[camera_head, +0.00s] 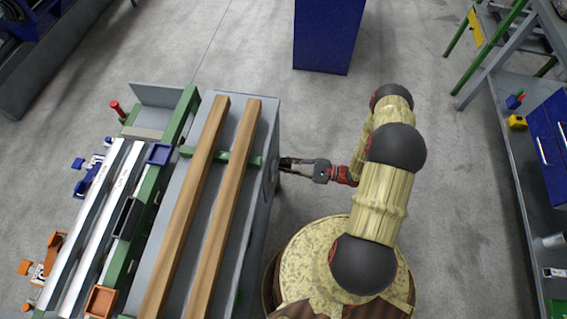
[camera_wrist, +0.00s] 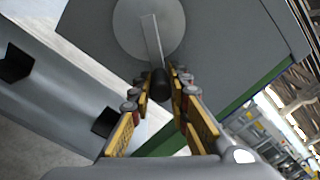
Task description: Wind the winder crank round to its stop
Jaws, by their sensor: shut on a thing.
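The winder crank shows in the wrist view as a round grey disc (camera_wrist: 121,28) with a pale flat arm (camera_wrist: 152,42) and a black knob (camera_wrist: 160,90) at its end. The disc sits on the grey end face of the runout table (camera_head: 253,215). The arm points down in the wrist view. My gripper (camera_wrist: 163,82) has its yellow-sided fingers on either side of the knob and is shut on it. In the head view my gripper (camera_head: 287,164) reaches left to the table's right side; the knob cannot be made out there.
Two wooden beams (camera_head: 235,190) lie along the table top. A blue cabinet (camera_head: 328,35) stands at the back on the floor. A shelf bench (camera_head: 520,190) runs down the right. The floor between table and bench is clear around my base.

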